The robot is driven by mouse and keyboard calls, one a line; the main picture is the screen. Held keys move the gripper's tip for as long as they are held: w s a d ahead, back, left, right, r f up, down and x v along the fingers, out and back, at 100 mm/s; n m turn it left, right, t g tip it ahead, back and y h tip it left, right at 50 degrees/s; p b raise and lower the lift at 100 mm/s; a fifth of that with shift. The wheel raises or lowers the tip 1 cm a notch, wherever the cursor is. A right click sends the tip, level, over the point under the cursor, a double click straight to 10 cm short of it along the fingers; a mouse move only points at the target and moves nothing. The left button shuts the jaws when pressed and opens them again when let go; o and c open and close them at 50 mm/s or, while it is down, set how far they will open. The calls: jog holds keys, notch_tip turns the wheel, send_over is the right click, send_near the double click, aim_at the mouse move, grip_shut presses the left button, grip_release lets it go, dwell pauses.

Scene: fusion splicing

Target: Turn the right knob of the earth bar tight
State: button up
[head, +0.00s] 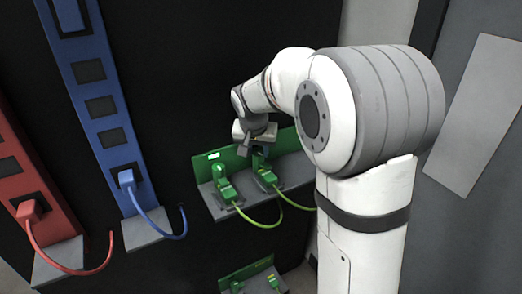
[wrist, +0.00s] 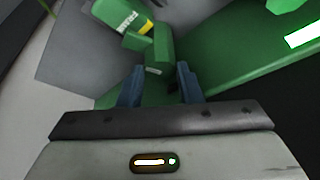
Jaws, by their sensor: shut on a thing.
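The earth bar (head: 287,139) is a green strip above a grey shelf, on a dark upright panel in the middle of the head view. It also shows as a green plate in the wrist view (wrist: 235,55). My gripper (head: 256,145) is at its right knob (head: 258,162), which is green and partly hidden by the gripper. In the wrist view, my blue fingers (wrist: 160,75) stand either side of the green knob (wrist: 158,48) and are shut on it. The left knob (head: 219,171) stands free to the left. How tight the right knob is cannot be told.
Two green plugs, left (head: 229,191) and right (head: 266,176), have yellow-green cables hanging below. A blue bar (head: 110,137) and a red bar (head: 14,185) with plugged cables stand to the left. Another green fitting (head: 245,275) sits lower down.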

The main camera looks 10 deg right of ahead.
jog(key=shift+w+r, duration=0.2)
dwell(0.4)
jog(key=o, duration=0.7)
jog(key=v, duration=0.7)
jog(key=shift+s+r, duration=0.25)
jog(key=shift+o, duration=0.2)
